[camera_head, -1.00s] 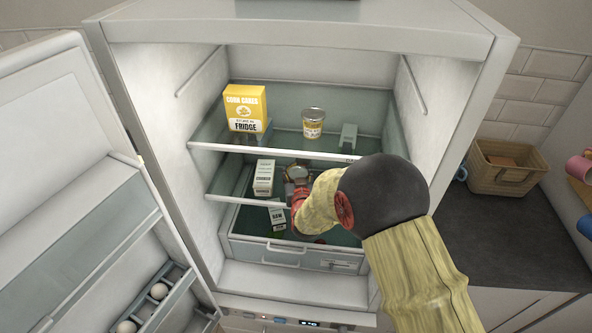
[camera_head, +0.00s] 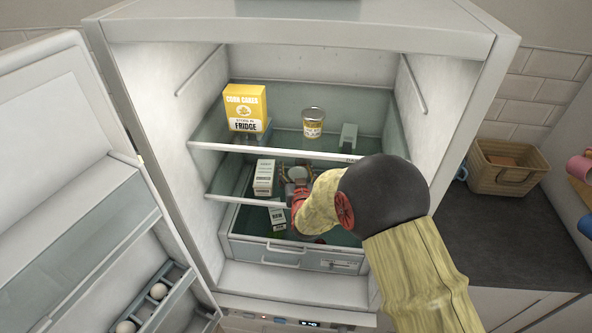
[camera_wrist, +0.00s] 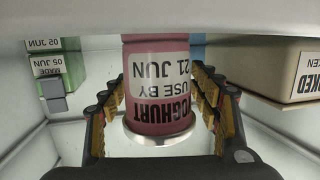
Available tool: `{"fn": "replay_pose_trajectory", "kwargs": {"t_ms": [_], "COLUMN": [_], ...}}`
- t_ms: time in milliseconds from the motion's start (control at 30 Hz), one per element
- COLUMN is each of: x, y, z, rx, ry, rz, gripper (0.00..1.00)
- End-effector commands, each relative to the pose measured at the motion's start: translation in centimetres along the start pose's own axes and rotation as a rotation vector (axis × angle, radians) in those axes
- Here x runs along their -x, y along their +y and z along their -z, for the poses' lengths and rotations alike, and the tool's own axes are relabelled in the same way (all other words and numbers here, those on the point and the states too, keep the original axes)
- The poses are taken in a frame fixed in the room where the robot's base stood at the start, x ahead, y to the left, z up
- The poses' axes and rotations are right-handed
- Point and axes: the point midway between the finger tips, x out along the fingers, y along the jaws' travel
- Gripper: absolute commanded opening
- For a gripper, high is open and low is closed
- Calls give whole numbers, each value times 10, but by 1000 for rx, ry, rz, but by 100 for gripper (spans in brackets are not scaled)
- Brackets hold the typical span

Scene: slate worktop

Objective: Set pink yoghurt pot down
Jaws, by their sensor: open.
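The pink yoghurt pot (camera_wrist: 158,80) stands between the fingers of my gripper in the wrist view, its label reading upside down and its pale lid end toward my palm. My gripper (camera_wrist: 160,92) is open, with one finger on each side of the pot. In the head view my gripper (camera_head: 297,178) is inside the fridge at the middle shelf (camera_head: 235,198), below the upper shelf. The pot's pale lid (camera_head: 298,174) shows there between the fingers; my arm hides much of the area. Contact between the pot's base and the shelf cannot be seen.
A white carton (camera_head: 264,177) stands close left of my gripper. A drawer (camera_head: 285,254) lies below.

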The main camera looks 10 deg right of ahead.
Motion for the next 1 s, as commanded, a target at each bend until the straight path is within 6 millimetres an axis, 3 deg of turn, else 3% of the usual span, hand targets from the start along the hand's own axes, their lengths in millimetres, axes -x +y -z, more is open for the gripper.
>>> {"fn": "replay_pose_trajectory", "kwargs": {"t_ms": [167,500,700,1000], "x": [14,81,110,121], "y": [-1,-1,-1,0], "z": [3,3,3,6], "rx": [0,0,1,-3], "ry": [-1,0,1,-5], "rz": [1,1,1,2], "gripper": [62,62,62,62]}}
